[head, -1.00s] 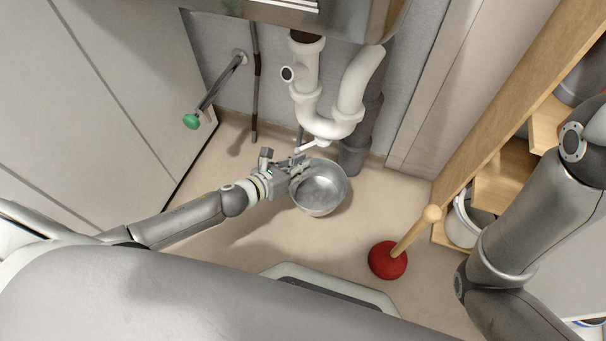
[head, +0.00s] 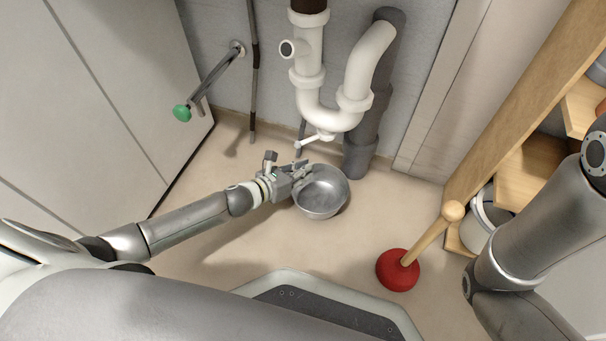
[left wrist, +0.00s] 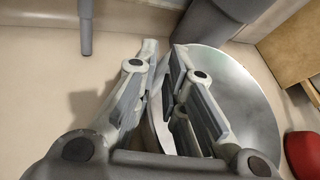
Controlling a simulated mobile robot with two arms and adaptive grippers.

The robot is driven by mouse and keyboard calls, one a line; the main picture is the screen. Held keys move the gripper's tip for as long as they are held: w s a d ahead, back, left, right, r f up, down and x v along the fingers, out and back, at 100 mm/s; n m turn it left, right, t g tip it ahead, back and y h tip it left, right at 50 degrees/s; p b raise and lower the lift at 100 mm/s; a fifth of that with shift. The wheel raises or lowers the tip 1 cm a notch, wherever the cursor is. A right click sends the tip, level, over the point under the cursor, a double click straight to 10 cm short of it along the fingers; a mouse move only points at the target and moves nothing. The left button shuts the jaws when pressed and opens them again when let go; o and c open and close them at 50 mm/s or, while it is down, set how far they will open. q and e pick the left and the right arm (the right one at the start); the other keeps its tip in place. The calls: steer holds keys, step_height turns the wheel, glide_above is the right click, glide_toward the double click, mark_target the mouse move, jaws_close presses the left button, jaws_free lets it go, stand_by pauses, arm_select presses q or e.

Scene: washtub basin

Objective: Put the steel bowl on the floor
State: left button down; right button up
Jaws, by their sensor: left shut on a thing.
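The steel bowl (head: 322,193) is round, grey and upright, below the white drain pipe in the head view. My left gripper (head: 299,177) is shut on the bowl's left rim. In the left wrist view the left gripper's fingers (left wrist: 162,75) pinch the rim, and the bowl (left wrist: 240,105) fills the right side. The beige floor (head: 235,235) lies under the bowl; I cannot tell whether the bowl touches it. My right gripper is out of view; only my right arm shows at the right edge.
A white drain pipe (head: 330,118) hangs behind the bowl. A red plunger (head: 398,270) stands to the lower right, also seen in the left wrist view (left wrist: 303,152). A wooden shelf (head: 500,120) is at the right. A green-knobbed valve (head: 182,113) sticks out at the left.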

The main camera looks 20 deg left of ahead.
arm_select(q)
steer(key=shift+r, duration=0.15)
steer(key=shift+f, duration=0.2)
steer(key=c, duration=1.5)
jaws_free()
steer(key=shift+r, duration=0.25)
steer(key=p+v, duration=0.6)
steer(key=v, duration=0.6)
